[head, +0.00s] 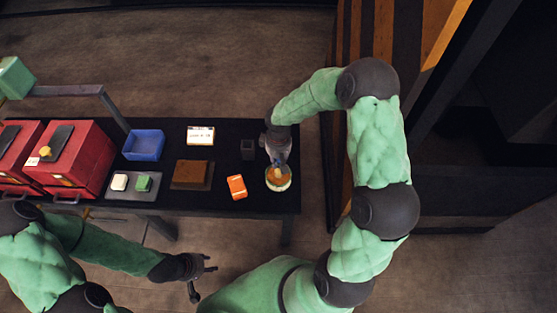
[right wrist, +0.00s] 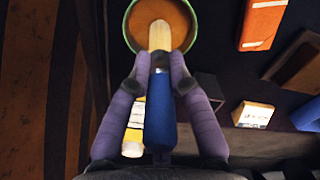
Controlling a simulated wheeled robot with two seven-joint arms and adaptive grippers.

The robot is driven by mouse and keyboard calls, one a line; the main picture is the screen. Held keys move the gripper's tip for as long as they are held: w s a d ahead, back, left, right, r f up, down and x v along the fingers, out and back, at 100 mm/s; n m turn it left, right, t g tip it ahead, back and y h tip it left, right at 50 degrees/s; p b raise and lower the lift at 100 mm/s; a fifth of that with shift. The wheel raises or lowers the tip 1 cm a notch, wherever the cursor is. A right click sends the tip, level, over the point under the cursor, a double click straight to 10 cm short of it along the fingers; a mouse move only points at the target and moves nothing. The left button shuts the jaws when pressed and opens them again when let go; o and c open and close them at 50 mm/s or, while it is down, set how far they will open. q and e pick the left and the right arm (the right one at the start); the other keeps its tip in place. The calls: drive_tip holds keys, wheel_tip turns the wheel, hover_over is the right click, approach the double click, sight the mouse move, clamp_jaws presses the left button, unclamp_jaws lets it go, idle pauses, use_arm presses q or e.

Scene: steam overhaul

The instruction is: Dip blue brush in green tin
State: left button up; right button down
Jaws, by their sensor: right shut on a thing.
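My right gripper (head: 281,160) is shut on the blue brush, whose blue handle (right wrist: 160,112) runs between the fingers in the right wrist view. The brush's pale bristle end (right wrist: 158,36) points at the green tin (right wrist: 129,32) and overlaps its orange-brown contents. I cannot tell whether the bristles touch the contents. In the head view the tin (head: 278,188) stands near the table's right end, just below the right gripper. My left gripper (head: 204,281) is open and empty, in front of the table.
An orange box (head: 237,186) lies left of the tin. A dark box (head: 247,150), white card (head: 200,135), brown block (head: 190,173), blue bin (head: 144,145) and red cases (head: 75,160) stand further left. A yellow-and-white item (right wrist: 133,125) shows beside the right gripper.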

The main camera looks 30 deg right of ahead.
drive_tip(key=shift+f+b, duration=0.5)
drive_tip(key=shift+f, duration=0.05)
idle(1.6)
drive_tip(key=shift+r+p, duration=2.55)
drive_tip(key=shift+r, duration=1)
